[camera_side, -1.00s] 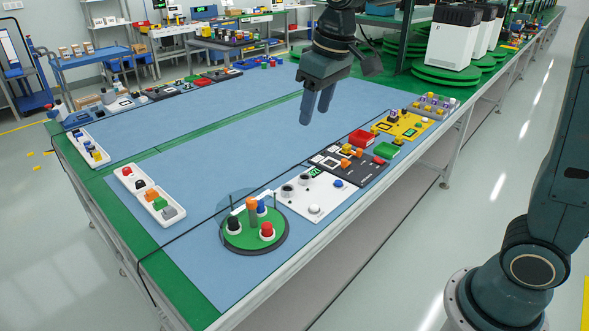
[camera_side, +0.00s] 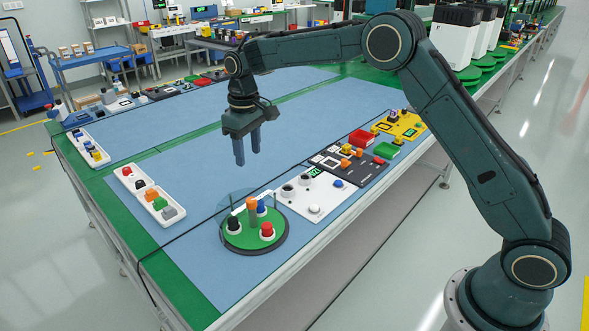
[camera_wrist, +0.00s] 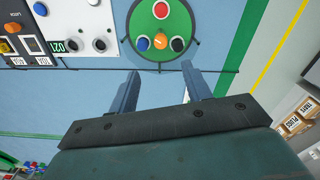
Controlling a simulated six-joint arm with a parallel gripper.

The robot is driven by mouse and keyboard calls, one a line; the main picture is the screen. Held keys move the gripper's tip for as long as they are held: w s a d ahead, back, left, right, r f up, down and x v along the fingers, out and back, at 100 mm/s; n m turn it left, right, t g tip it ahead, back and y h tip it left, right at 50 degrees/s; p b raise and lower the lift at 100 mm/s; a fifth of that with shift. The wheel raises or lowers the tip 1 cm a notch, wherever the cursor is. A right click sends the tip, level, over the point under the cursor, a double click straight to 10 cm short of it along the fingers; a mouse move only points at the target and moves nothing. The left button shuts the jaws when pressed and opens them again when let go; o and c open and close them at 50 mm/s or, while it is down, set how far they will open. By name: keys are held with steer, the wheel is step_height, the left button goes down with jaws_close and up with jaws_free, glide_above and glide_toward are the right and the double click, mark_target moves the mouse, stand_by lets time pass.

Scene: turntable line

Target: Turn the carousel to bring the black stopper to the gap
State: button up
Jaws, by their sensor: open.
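The carousel (camera_side: 248,241) is a green disc with a dark rim near the table's front corner; it also shows at the top of the wrist view (camera_wrist: 161,27). It bears a black stopper (camera_side: 234,225), a red stopper (camera_side: 267,230) and a blue stopper (camera_side: 261,208). An orange upright knob (camera_side: 252,204) stands between them. A clear curved guard partly surrounds the carousel; I cannot tell exactly where its gap is. In the wrist view the black stopper (camera_wrist: 177,43) is right of the orange knob (camera_wrist: 160,43). My gripper (camera_side: 247,160) is open, empty and above the mat behind the carousel.
A white panel (camera_side: 310,205) with knobs sits right beside the carousel, with a black panel (camera_side: 352,165) beyond it. A white tray (camera_side: 148,193) of coloured pieces lies to the left. A dark cable crosses the blue mat (camera_side: 190,150). The mat's middle is clear.

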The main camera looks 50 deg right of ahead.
mark_target(251, 200)
steer(key=shift+w+a+f, duration=0.1)
steer(key=shift+w+f, duration=0.2)
steer(key=shift+f, duration=0.3)
steer(key=shift+f, duration=6.85)
jaws_close()
